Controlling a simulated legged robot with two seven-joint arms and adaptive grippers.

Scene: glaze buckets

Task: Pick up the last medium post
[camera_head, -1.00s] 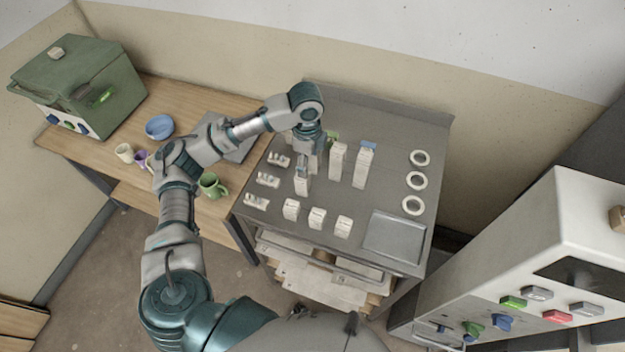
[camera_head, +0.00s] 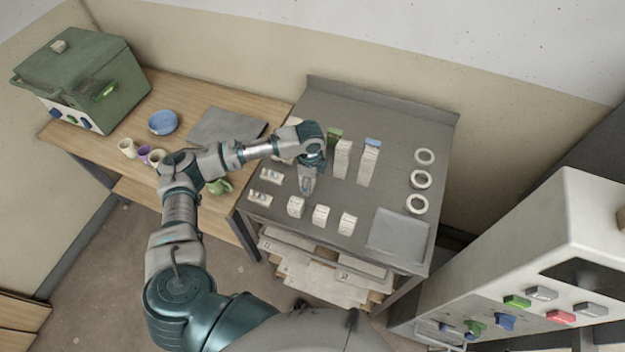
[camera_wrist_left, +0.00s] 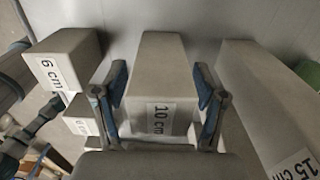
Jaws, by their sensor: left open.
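The medium post, a pale grey block labelled "10 cm" (camera_wrist_left: 157,55), stands between the fingers of my left gripper in the wrist view. My left gripper (camera_wrist_left: 160,82) is open, with one blue-padded finger on each side of the post and gaps showing at both sides. In the head view my left gripper (camera_head: 307,180) is low over the grey table, and it and the wrist largely hide the post. A "6 cm" post (camera_wrist_left: 72,45) stands to the left and a "15 cm" post (camera_wrist_left: 245,95) to the right in the wrist view. My right gripper is not in view.
Two tall posts (camera_head: 342,160) stand right of the gripper. Several short posts (camera_head: 321,215) stand in front. White rings (camera_head: 420,179) and a square tray (camera_head: 398,234) are at the right. A green mug (camera_head: 220,186) is on the wooden table at left.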

